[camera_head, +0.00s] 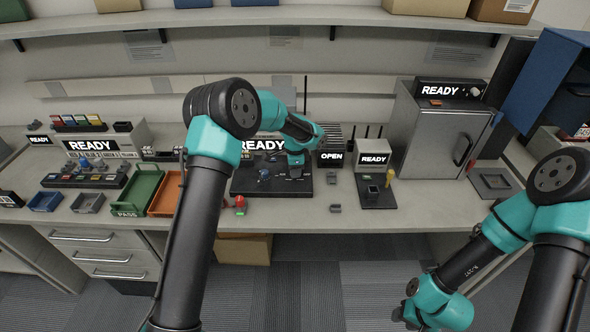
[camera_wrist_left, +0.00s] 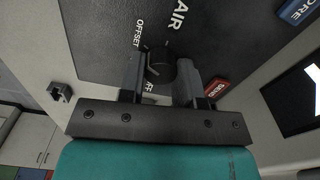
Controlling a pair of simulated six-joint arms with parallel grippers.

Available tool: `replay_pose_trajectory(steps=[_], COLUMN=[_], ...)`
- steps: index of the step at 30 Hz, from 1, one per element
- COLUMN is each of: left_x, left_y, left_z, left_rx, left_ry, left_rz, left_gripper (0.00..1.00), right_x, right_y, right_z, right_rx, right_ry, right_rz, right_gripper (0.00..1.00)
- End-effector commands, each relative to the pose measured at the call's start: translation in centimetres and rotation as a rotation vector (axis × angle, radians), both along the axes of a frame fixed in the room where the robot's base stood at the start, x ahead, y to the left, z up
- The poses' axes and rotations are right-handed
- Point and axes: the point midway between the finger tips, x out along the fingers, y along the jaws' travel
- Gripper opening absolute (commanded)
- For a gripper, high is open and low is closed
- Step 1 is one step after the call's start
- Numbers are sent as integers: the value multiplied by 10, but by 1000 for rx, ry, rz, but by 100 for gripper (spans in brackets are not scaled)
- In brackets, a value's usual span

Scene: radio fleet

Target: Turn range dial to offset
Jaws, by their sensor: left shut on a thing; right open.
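The range dial (camera_wrist_left: 160,66) is a round black knob on a dark panel (camera_wrist_left: 98,35). The word OFFSET is printed beside it on the left, AIR above it, and a partly covered label ending in FF below it. My left gripper (camera_wrist_left: 160,82) is shut on the dial, one finger on each side. Which label the dial points to I cannot tell. In the head view my left gripper (camera_head: 296,172) is low over the black panel (camera_head: 250,187) in front of a READY display. My right arm's wrist shows at the lower right; its fingers are not visible.
A grey cabinet (camera_head: 430,135) stands at the right.

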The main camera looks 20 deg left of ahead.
Motion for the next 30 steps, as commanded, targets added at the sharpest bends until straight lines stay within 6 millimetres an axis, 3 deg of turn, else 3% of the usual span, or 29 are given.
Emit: replay_pose_trajectory(steps=[18, 19, 26, 30], left_x=[0, 0, 0, 0], left_y=[0, 0, 0, 0], left_z=[1, 1, 0, 0], left_rx=[0, 0, -1, 0], left_ry=[-2, -2, -1, -1], left_rz=[-61, -61, -60, -60], left_gripper=[8, 33, 55, 57], right_x=[0, 0, 0, 0], right_y=[0, 0, 0, 0], right_z=[0, 0, 0, 0], right_rx=[0, 0, 0, 0], right_ry=[0, 0, 0, 0], right_rz=[0, 0, 0, 0], right_gripper=[43, 43, 43, 43])
